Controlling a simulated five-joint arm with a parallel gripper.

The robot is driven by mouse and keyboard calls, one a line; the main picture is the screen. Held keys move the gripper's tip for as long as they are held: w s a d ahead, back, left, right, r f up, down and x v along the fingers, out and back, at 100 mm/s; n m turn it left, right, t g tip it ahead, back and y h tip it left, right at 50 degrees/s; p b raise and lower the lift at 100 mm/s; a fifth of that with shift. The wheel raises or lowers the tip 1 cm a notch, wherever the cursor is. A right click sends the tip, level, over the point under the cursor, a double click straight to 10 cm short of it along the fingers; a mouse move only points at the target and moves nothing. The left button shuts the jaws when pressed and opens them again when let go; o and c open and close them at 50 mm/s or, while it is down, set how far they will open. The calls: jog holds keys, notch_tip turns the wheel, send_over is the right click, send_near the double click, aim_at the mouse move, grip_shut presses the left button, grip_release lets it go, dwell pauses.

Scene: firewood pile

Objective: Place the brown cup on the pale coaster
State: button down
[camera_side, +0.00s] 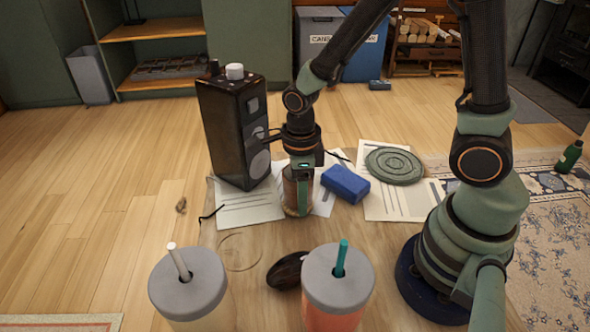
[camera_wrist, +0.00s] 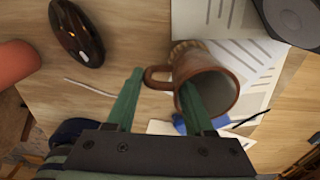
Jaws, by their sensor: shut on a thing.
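The brown cup (camera_wrist: 218,72) shows in the wrist view with its mouth towards the camera and its handle to the left. My gripper (camera_wrist: 160,82) is shut on it, with one finger reaching into the mouth and the other outside, past the handle. In the side view my gripper (camera_side: 301,198) points down in front of the papers, and its finger hides part of the cup (camera_side: 289,196). A tan scalloped edge, perhaps the pale coaster (camera_wrist: 182,49), shows just beyond the cup's base. I cannot tell whether the cup touches it.
A tall black machine (camera_side: 222,130) stands behind left. A blue block (camera_side: 345,184) and a green ridged disc (camera_side: 394,165) lie on papers to the right. A dark mouse (camera_side: 287,270) and two lidded tumblers (camera_side: 187,282) (camera_side: 338,280) are in front. A faint ring (camera_side: 239,252) marks the table.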

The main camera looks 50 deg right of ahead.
jog(key=shift+f, duration=0.25)
jog(key=shift+c, duration=1.4)
grip_release()
jog(key=d+r+n+t, duration=0.2)
jog(key=r+n+t, duration=0.1)
jog(key=r+n, duration=0.7)
jog(key=s+d+r+n+t, duration=0.1)
jog(key=d+r+n+t, duration=0.1)
jog(key=r+n, duration=0.7)
jog(key=d+n, duration=0.1)
jog(key=n, duration=0.7)
jog(key=shift+s+d+r+t, duration=0.15)
jog(key=shift+d+r+t, duration=0.1)
jog(key=shift+r+t, duration=0.15)
